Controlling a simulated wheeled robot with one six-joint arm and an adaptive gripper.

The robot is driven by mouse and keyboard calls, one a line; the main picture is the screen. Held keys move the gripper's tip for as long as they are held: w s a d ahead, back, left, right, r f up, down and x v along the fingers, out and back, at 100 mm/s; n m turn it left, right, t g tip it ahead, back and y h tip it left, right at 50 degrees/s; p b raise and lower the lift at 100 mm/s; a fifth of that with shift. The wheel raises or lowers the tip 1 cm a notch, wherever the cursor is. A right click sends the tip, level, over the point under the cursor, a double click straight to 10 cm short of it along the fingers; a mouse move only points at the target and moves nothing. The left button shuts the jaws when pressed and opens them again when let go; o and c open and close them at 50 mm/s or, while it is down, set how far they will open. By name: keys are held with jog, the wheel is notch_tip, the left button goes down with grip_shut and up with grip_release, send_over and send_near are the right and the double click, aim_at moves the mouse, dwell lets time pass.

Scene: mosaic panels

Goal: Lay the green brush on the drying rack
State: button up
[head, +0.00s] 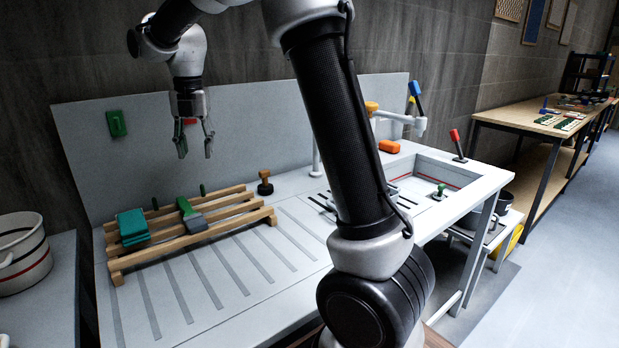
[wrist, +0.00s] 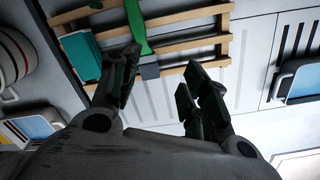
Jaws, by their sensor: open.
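The green brush (head: 187,210) lies across the slats of the wooden drying rack (head: 265,212), its grey head toward the front. In the wrist view, the brush (wrist: 136,25) shows its long green handle and grey end, and it lies on the rack (wrist: 188,18). My gripper (head: 195,153) is open and empty, well above the rack and apart from the brush. In the wrist view my gripper (wrist: 158,72) has its fingers spread, with nothing between them.
A teal block (head: 132,226) sits on the rack's left end. A brown-knobbed item (head: 265,184) stands just right of the rack. The grooved white counter (head: 290,262) is clear in front. A sink (head: 425,172) lies to the right; a striped bucket (head: 22,255) stands left.

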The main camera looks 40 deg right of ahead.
jog(key=s+d+r+m+t, duration=0.1)
jog(key=s+d+r+m, duration=0.1)
jog(key=s+d+m, duration=0.5)
jog(key=s+d+r+m+t, duration=0.1)
jog(key=s+d+r+m, duration=0.15)
jog(key=s+m, duration=0.65)
jog(key=s+d+f+m+t, duration=0.1)
jog(key=s+d+f+m, duration=0.1)
jog(key=s+m, duration=0.5)
jog(key=s+d+f+m, duration=0.2)
jog(key=s+f+m, duration=0.1)
jog(key=s+m, duration=0.4)
jog(key=s, duration=0.3)
jog(key=shift+f+t, duration=0.15)
jog(key=shift+t, duration=0.25)
